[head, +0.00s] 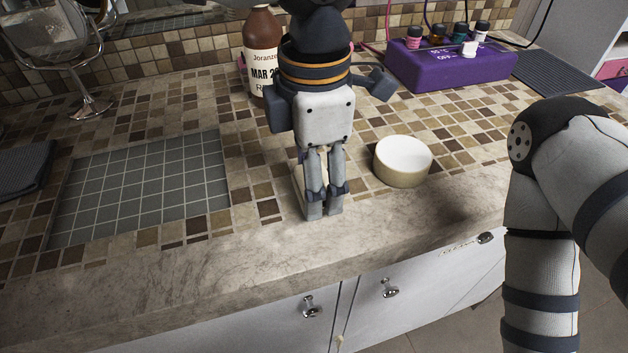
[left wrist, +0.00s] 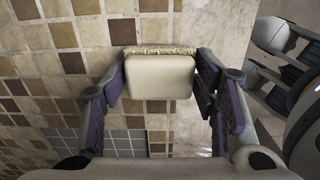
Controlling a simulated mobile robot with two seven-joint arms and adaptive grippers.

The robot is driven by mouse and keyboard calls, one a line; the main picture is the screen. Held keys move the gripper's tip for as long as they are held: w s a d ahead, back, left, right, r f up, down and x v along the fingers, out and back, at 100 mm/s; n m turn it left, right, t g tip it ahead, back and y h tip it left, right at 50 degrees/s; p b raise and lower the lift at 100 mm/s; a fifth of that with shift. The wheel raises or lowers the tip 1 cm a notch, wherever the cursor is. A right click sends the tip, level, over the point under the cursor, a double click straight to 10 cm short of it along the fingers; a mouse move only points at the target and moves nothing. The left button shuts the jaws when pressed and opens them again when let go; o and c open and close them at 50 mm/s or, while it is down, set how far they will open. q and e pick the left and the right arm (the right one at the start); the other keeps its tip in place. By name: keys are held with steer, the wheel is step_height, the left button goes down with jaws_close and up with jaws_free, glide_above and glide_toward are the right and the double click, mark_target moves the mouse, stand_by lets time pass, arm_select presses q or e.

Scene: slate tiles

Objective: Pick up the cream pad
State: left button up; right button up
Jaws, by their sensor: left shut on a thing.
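The cream pad (left wrist: 160,78) shows in the left wrist view as a pale rounded block with a fuzzy edge along its far side. It sits between the two purple-lined fingers of my left gripper (left wrist: 163,85), which is shut on it. In the head view my left gripper (head: 325,208) points down at the front part of the tiled counter. A narrow cream strip of the pad (head: 299,192) shows there beside the fingers; the rest is hidden. I cannot tell whether the pad touches the counter. My right gripper is out of view.
A round cream tub (head: 403,162) stands close to the right of the left gripper. A brown bottle (head: 261,50) is behind it. A purple box (head: 447,66) with several small bottles is at the back right. A grey tiled mat (head: 140,190) lies left, near a mirror (head: 90,106).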

arm_select(q)
step_height(320, 180, up, 2)
steer(key=shift+r, duration=0.25)
steer(key=s+r+p, duration=0.1)
steer(key=s+r, duration=0.8)
steer(key=s, duration=0.5)
steer(key=shift+a+r+p, duration=0.2)
steer(key=shift+a+p, duration=0.1)
steer(key=shift+a, duration=0.05)
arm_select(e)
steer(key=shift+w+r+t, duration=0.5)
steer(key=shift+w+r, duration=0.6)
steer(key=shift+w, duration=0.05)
arm_select(q)
steer(key=shift+o, duration=0.4)
